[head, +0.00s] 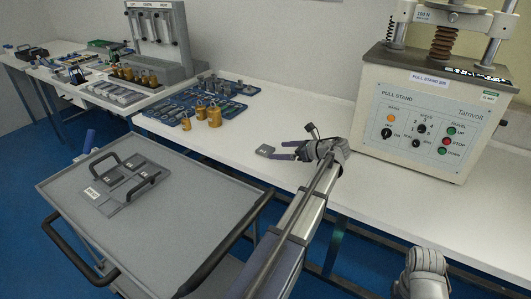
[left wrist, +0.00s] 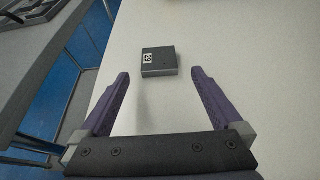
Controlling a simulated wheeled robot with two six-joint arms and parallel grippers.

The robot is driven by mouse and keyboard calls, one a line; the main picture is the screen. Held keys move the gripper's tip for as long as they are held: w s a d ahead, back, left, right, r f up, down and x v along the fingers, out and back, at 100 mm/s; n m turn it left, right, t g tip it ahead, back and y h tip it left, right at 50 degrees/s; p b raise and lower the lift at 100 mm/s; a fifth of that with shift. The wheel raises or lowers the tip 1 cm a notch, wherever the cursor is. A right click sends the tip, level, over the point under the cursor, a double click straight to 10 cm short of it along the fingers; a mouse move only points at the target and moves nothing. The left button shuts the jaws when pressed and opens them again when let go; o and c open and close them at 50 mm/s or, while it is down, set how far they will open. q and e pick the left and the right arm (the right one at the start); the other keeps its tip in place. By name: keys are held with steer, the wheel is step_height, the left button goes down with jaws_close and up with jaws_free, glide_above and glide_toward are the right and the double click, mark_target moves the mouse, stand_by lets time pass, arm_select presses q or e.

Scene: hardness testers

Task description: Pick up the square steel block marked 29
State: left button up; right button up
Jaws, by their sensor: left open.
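A small dark grey square block (head: 265,150) lies flat on the white bench near its front edge. It also shows in the left wrist view (left wrist: 159,68), with a small white label whose digits I cannot read surely. My left gripper (head: 283,151) is just to the right of the block in the head view. In the left wrist view my left gripper (left wrist: 159,75) is open and empty, with the block just beyond and between the fingertips.
A pull stand (head: 422,125) stands on the bench at the right. Brass weights (head: 207,113) and blue trays (head: 172,113) sit to the left. A grey cart (head: 200,205) with handled plates stands in front. The bench around the block is clear.

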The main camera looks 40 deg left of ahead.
mark_target(266, 149)
arm_select(q)
steer(key=b+x, duration=0.1)
steer(key=x, duration=0.4)
steer(key=shift+a+r+b, duration=0.15)
steer(key=shift+b, duration=0.15)
steer(key=shift+r, duration=0.1)
jaws_close()
stand_by(0.4)
